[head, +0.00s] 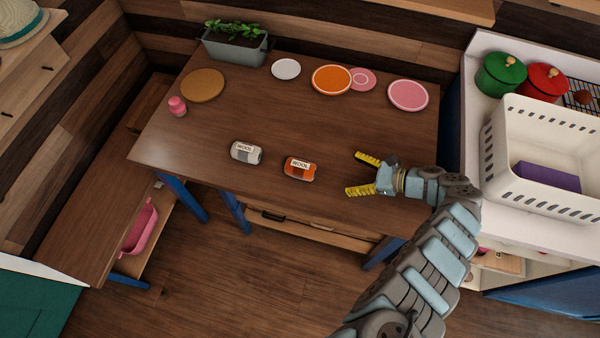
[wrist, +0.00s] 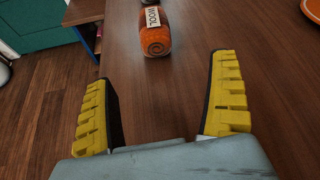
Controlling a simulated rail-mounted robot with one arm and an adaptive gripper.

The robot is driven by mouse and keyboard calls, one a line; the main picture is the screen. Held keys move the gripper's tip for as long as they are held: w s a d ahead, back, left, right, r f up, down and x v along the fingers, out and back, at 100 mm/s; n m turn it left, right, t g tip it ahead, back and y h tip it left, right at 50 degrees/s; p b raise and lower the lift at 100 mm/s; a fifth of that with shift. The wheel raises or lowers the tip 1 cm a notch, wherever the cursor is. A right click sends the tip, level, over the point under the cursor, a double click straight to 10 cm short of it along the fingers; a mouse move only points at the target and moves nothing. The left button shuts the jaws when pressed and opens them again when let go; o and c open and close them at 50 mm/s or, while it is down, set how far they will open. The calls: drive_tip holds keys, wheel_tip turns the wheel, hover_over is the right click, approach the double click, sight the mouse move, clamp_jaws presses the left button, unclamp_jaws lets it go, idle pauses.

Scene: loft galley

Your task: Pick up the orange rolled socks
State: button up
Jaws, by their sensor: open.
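The orange rolled socks (head: 299,169), with a white label reading WOOL, lie near the front edge of the wooden table (head: 290,120). They also show in the wrist view (wrist: 156,35), ahead of my fingers and roughly between their lines. My gripper (head: 357,174) is open and empty, to the right of the socks, with its yellow fingers pointing left toward them. A clear gap of bare table separates the fingertips from the socks. In the wrist view my gripper (wrist: 165,85) has its two fingers wide apart.
Grey-white rolled socks (head: 245,152) lie left of the orange ones. Plates, including an orange one (head: 332,79) and a pink one (head: 407,95), stand along the back with a planter (head: 235,47). A white basket (head: 545,150) stands on the right counter. The table's middle is clear.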

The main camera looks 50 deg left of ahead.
sight(313, 169)
drive_tip(key=x, duration=0.8)
drive_tip(key=s+r+x, duration=0.1)
drive_tip(key=x, duration=0.3)
drive_tip(key=shift+a+f, duration=0.1)
drive_tip(key=shift+s+a+f+b, duration=0.15)
drive_tip(key=shift+a+f+b, duration=0.1)
drive_tip(key=shift+f+b, duration=0.1)
drive_tip(key=b+x, duration=0.1)
drive_tip(key=x, duration=0.3)
drive_tip(key=shift+a+f, duration=0.1)
drive_tip(key=shift+f, duration=0.15)
drive_tip(key=c, duration=1.3)
